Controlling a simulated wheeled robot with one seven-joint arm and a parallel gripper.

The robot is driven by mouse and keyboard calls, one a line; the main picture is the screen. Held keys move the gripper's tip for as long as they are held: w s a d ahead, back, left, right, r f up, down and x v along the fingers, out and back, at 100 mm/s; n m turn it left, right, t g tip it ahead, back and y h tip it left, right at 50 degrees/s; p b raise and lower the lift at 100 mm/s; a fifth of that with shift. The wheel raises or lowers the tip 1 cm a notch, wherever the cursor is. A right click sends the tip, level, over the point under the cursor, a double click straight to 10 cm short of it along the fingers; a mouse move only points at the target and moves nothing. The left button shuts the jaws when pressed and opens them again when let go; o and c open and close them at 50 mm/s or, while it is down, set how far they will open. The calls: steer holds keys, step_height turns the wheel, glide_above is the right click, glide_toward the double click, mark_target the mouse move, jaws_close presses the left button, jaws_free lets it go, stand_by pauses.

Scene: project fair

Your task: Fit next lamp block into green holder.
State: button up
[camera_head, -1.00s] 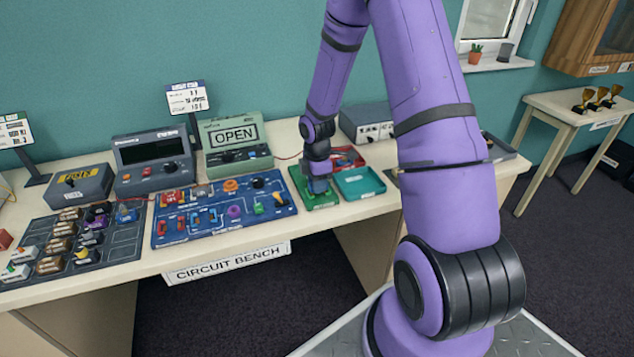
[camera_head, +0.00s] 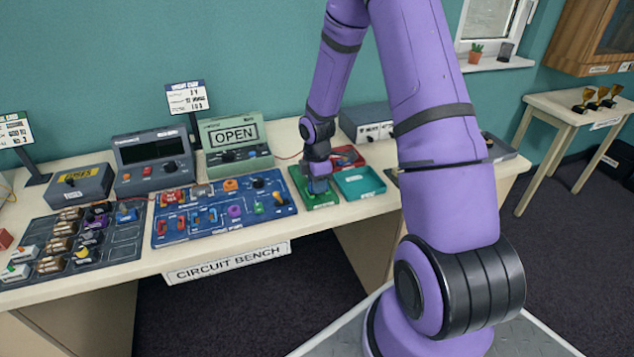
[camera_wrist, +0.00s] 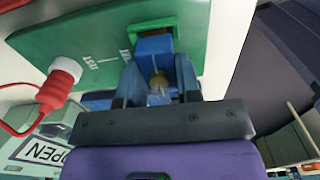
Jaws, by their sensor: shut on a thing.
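The green holder (camera_head: 302,183) is a flat green board on the bench; it fills the upper left of the wrist view (camera_wrist: 60,42), with white lettering and a raised green socket (camera_wrist: 150,25). My gripper (camera_wrist: 158,85) is shut on a blue lamp block (camera_wrist: 152,45) with a small yellowish bulb (camera_wrist: 159,80). The block's far end is at the raised socket, but I cannot tell how deep it sits. In the head view my gripper (camera_head: 318,186) is low over the green board and mostly hides the block.
A teal tray (camera_head: 360,193) lies right of the board and a red tray (camera_head: 346,150) behind it. The blue circuit board (camera_head: 222,235) is to the left. A red plug (camera_wrist: 57,85) with a red lead joins the green board's edge. A tester (camera_head: 235,155) reads OPEN.

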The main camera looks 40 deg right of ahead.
steer(key=shift+f, duration=0.25)
steer(key=o, duration=1.5)
steer(key=shift+r, duration=0.1)
steer(key=shift+r, duration=3.9)
